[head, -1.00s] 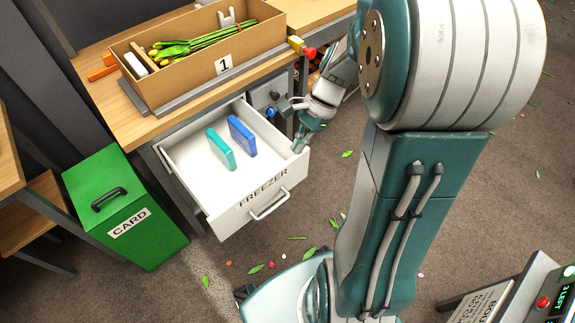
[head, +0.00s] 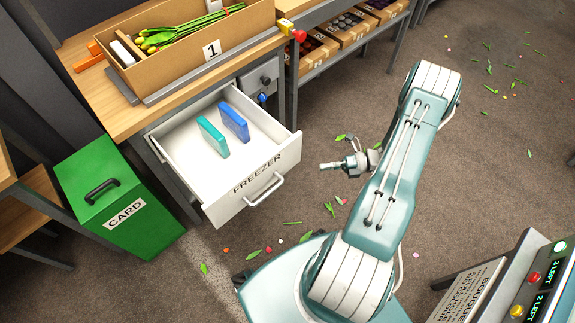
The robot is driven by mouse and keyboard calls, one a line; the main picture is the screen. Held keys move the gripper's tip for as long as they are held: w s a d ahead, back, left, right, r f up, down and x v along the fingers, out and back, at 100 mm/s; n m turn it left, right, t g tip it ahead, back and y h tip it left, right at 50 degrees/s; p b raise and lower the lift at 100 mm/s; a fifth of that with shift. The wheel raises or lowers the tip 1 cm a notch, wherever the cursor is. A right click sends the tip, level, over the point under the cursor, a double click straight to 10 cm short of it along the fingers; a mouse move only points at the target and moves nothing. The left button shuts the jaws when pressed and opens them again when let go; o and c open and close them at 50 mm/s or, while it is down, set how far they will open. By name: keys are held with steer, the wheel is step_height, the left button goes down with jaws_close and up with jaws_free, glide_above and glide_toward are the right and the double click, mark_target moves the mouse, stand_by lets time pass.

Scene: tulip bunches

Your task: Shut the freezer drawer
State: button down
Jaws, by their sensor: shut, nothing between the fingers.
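The freezer drawer (head: 228,183) is pulled out from under the wooden bench. Its white front carries the word FREEZER and a bar handle (head: 264,190). A teal pack (head: 212,137) and a blue pack (head: 233,122) stand upright inside it. My gripper (head: 326,166) is to the right of the drawer front, over the floor and apart from the drawer. It is shut and empty, its fingers pointing left toward the drawer.
A cardboard box marked 1 (head: 235,45) with tulips stands on the bench (head: 88,92). A green CARD bin (head: 118,195) is left of the drawer. A control panel (head: 540,285) is at the lower right. Petals and leaves litter the otherwise open floor.

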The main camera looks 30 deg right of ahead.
step_height(320, 180, down, 3)
steer(key=s+m+t, duration=0.1)
steer(key=m+t, duration=0.1)
steer(key=m, duration=0.1)
glide_toward(277, 166)
steer(key=a, duration=0.4)
steer(key=shift+w+a+f, duration=0.15)
steer(key=shift+w+a, duration=0.75)
steer(key=shift+w, duration=0.25)
steer(key=shift+w+a, duration=0.1)
steer(key=shift+w, duration=0.35)
